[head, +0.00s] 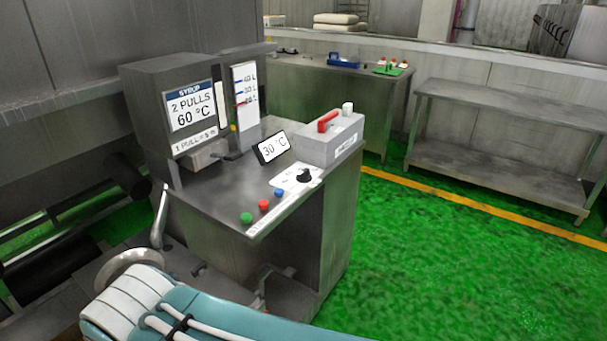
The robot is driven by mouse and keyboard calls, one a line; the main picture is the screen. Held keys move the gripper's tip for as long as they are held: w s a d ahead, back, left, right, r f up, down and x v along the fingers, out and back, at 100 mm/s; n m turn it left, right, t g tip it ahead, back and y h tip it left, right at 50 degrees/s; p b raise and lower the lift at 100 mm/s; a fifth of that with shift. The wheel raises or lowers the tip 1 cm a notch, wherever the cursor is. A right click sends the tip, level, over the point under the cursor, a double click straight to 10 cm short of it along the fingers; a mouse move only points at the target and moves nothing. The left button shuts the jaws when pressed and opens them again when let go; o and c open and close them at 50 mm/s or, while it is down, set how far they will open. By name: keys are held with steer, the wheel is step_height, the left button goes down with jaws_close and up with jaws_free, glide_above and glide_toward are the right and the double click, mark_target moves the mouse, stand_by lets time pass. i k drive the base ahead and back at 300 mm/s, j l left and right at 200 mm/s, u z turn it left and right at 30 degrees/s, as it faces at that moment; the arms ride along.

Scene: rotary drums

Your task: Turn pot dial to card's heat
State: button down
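The card (190,107) is on the front of a grey box at the back left of the steel bench; it reads "SYRUP, 2 PULLS, 60 °C". A small tilted display (273,147) on the bench reads "30 °C". A black dial (304,176) sits on a white plate (288,184) near the bench's right edge. Its small markings are too small to read. My teal and white arm crosses the bottom of the view. My gripper does not show, and nothing of mine touches the dial.
Green (246,218), red (264,205) and blue (279,193) buttons line the bench front. A grey box with a red handle (328,121) stands behind the dial. A white level scale (245,90) stands at the back. Green floor (430,260) is clear to the right.

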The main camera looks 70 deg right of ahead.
mark_target(304, 177)
steer(key=z, duration=2.25)
steer(key=i+l, duration=0.45)
steer(key=i+l+u, duration=0.15)
steer(key=i+l, duration=0.25)
steer(key=l, duration=0.2)
